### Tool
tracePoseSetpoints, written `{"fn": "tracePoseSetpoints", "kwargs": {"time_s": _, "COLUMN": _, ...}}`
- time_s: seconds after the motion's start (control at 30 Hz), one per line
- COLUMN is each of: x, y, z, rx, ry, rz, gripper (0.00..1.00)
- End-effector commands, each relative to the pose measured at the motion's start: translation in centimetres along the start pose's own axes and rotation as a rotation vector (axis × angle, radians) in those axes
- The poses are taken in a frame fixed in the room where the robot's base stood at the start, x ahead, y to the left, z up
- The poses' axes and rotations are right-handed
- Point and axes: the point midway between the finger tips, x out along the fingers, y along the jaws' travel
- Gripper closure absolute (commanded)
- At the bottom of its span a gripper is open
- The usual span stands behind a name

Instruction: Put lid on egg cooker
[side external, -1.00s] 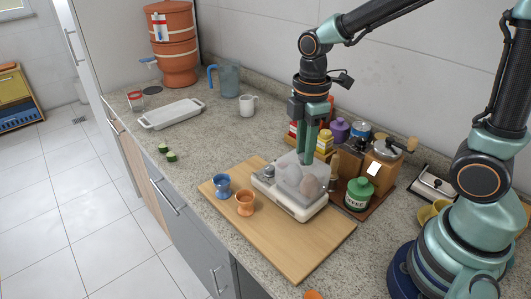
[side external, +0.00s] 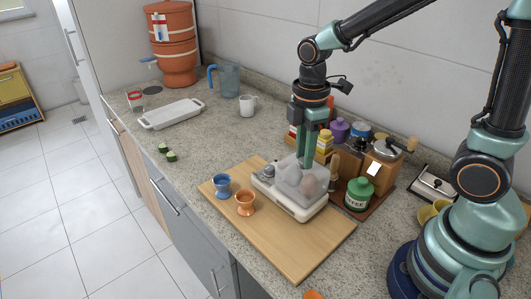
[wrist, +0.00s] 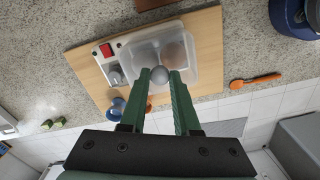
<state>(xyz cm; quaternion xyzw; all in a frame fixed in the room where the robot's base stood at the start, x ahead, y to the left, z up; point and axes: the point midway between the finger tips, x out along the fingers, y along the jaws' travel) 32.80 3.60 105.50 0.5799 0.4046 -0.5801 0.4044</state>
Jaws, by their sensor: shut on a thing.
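The egg cooker (side external: 303,213) is a low white base on a wooden board; its red switch (wrist: 106,50) shows in the wrist view. My gripper (side external: 305,158) is shut on the lid's grey round knob (wrist: 159,75). The clear lid (side external: 291,176) is upright over the cooker's egg area, with brownish eggs (side external: 309,185) showing through it. The lid's lower edge is at or very close to the base; I cannot tell whether it touches all round.
A blue egg cup (side external: 222,187) and an orange egg cup (side external: 245,202) stand left of the cooker on the wooden board (side external: 290,255). A green coffee jar (side external: 358,195) and a wooden grinder (side external: 383,160) stand to its right.

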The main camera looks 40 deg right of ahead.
Motion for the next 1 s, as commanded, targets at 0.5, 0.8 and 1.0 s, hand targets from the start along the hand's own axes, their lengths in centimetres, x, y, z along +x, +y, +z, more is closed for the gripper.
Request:
{"fn": "tracePoseSetpoints", "kwargs": {"time_s": 0.5, "x": 0.13, "y": 0.01, "z": 0.0, "rx": 0.0, "ry": 0.0, "rz": 0.0, "gripper": 1.0}}
{"fn": "tracePoseSetpoints", "kwargs": {"time_s": 0.8, "x": 0.57, "y": 0.01, "z": -0.01, "rx": 0.0, "ry": 0.0, "rz": 0.0, "gripper": 1.0}}
{"fn": "tracePoseSetpoints", "kwargs": {"time_s": 1.0, "x": 0.75, "y": 0.01, "z": 0.0, "rx": 0.0, "ry": 0.0, "rz": 0.0, "gripper": 1.0}}
